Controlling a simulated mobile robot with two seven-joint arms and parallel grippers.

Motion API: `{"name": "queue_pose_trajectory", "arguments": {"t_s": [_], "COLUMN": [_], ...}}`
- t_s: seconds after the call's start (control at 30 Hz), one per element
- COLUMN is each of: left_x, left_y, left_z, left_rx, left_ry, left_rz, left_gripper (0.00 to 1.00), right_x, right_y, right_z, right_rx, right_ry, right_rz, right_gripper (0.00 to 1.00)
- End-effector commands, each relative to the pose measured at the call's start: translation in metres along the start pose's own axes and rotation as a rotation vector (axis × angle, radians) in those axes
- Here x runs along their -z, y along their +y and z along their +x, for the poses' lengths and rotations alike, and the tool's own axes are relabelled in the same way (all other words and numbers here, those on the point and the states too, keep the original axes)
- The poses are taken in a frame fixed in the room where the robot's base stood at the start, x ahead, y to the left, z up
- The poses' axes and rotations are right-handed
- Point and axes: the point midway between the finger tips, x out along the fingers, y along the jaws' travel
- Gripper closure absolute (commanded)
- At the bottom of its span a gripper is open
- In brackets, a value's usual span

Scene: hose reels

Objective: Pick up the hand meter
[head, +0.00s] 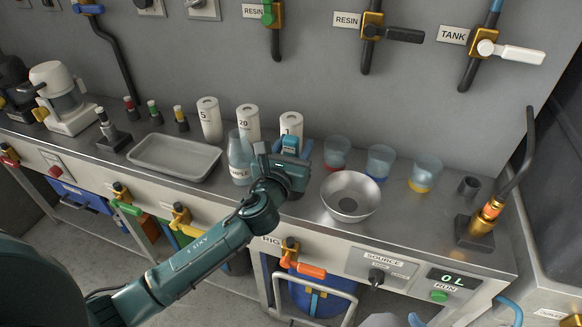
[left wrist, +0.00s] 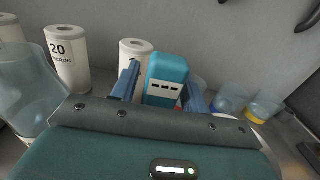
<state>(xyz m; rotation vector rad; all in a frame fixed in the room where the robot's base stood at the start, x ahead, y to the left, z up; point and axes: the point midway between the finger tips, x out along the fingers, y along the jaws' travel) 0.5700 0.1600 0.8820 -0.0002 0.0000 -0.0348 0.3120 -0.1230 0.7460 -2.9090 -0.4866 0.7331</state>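The hand meter is a small blue block with a pale panel and dark marks, upright in the left wrist view (left wrist: 166,80). In the head view its blue top (head: 290,142) shows on the bench, partly hidden by my left gripper (head: 284,153). In the left wrist view the blue fingers of my left gripper (left wrist: 162,92) stand on either side of the meter. A gap shows at the left finger, so it looks open around the meter. The meter's lower part is hidden. What looks like a blue part of my right gripper (head: 416,319) is cut off at the bottom edge.
A clear sample bottle (head: 240,160) stands close to the left of my gripper. White filter cartridges (head: 248,122) stand behind. A metal bowl (head: 350,195) and several beakers (head: 380,161) are to the right. A grey tray (head: 174,175) lies to the left.

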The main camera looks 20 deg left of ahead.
Motion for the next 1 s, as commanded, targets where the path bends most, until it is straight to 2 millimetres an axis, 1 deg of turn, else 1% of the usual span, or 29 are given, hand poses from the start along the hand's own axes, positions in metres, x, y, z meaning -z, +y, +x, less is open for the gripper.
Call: {"name": "queue_pose_trajectory", "arguments": {"t_s": [0.03, 0.07, 0.47, 0.67, 0.77, 0.87, 1.0], "left_x": [0.0, 0.0, 0.0, -0.001, -0.007, -0.024, -0.054], "left_y": [0.0, 0.0, 0.0, 0.0, 0.0, 0.001, 0.0], "left_z": [0.0, 0.0, 0.0, 0.0, 0.0, 0.0, 0.0], "left_rx": [0.0, 0.0, 0.0, 0.0, 0.0, 0.0, 0.002], "left_ry": [0.0, 0.0, 0.0, -0.001, -0.002, -0.005, -0.006], "left_rz": [0.0, 0.0, 0.001, 0.0, 0.0, 0.002, 0.002], "left_gripper": [0.59, 0.62, 0.95, 0.95, 0.95, 0.95, 0.95], "right_x": [0.0, 0.0, -0.002, -0.002, 0.001, 0.006, 0.011], "right_y": [0.0, 0.0, 0.0, 0.0, 0.0, -0.001, -0.002], "right_z": [0.0, 0.0, -0.001, -0.001, -0.003, -0.006, -0.009], "right_rx": [0.0, 0.0, -0.001, -0.001, -0.001, -0.003, -0.009], "right_ry": [0.0, 0.0, -0.004, -0.005, -0.005, -0.01, -0.021], "right_rz": [0.0, 0.0, 0.001, 0.001, 0.0, -0.005, -0.023], "right_gripper": [0.64, 0.64, 0.64, 0.64, 0.64, 0.64, 0.64]}}
